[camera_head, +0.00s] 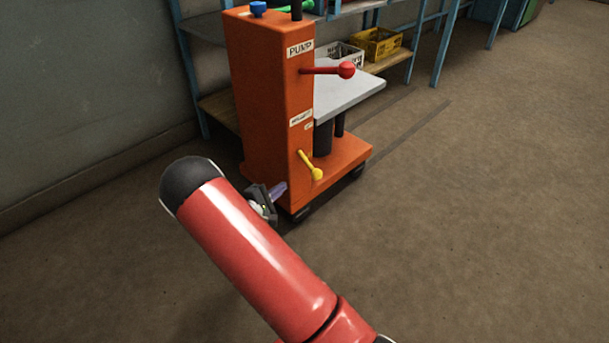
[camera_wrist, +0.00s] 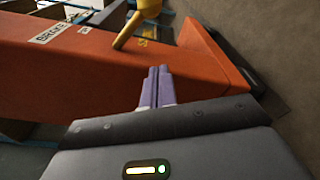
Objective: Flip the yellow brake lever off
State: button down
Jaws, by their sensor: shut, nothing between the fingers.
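The yellow brake lever (camera_head: 311,166) sits low on the side of an orange lift cart (camera_head: 262,100). In the head view it slants down to the right and ends in a round knob. In the wrist view the lever (camera_wrist: 133,27) shows at the top, with its knob cut by the frame edge. My gripper (camera_head: 280,188) is to the left of and a little below the lever, close to the cart's side. In the wrist view its fingers (camera_wrist: 157,75) are together and empty, pointing at the orange body, apart from the lever. I cannot tell whether the fingertips touch the cart.
A red-knobbed lever (camera_head: 335,70) sticks out higher on the cart, beside the PUMP label (camera_head: 300,48). The cart's grey platform (camera_head: 350,92) overhangs to the right. Blue shelving with a yellow crate (camera_head: 377,44) stands behind. The floor (camera_head: 480,220) at right is clear.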

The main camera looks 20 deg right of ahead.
aim_at(309, 164)
jog(key=w+d+r, duration=0.1)
jog(key=d, duration=0.8)
jog(key=shift+d, duration=0.15)
jog(key=shift+r, duration=0.2)
dwell(0.3)
